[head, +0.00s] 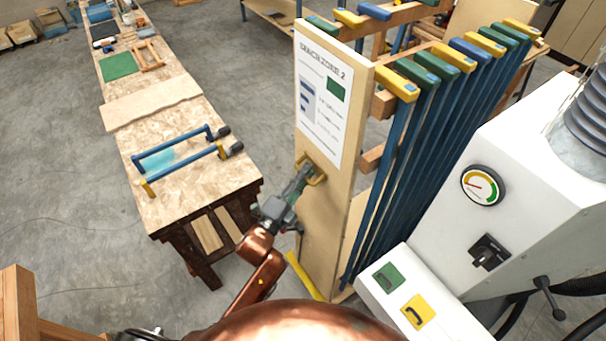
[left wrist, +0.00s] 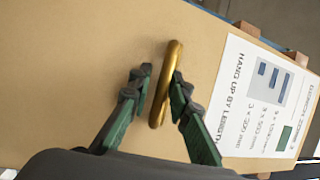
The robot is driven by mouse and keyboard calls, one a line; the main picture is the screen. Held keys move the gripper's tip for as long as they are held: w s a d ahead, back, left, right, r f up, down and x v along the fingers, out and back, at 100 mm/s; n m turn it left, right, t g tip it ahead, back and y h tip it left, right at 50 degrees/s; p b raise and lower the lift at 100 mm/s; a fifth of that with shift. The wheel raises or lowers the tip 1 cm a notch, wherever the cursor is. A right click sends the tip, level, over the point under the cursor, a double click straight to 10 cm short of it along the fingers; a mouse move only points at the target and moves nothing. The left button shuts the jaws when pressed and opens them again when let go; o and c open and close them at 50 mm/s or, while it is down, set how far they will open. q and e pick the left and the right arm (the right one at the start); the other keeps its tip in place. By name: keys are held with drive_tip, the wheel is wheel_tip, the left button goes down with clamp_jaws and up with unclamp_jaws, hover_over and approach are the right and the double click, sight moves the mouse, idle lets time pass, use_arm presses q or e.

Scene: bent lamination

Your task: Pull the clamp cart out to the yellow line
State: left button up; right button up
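The clamp cart is a tall wooden panel frame (head: 325,215) with a printed sheet and many blue bar clamps hanging along its side. Its yellow handle (head: 316,171) is on the narrow front panel; it also shows in the left wrist view as a gold bar (left wrist: 165,85). My left gripper (head: 306,172) is at this handle. A yellow strip (head: 304,276) shows at floor level by the cart's lower front edge. My right gripper is out of view.
A long workbench (head: 180,190) with two blue clamps (head: 185,155) stands left of the cart. A white machine with a gauge (head: 530,190) stands close on the right. Concrete floor (head: 70,190) is open left of the bench; the gap between bench and cart is narrow.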

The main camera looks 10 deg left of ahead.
use_arm(q)
drive_tip(key=shift+o, duration=0.9)
drive_tip(key=shift+s+a, duration=0.2)
drive_tip(key=v, duration=1.2)
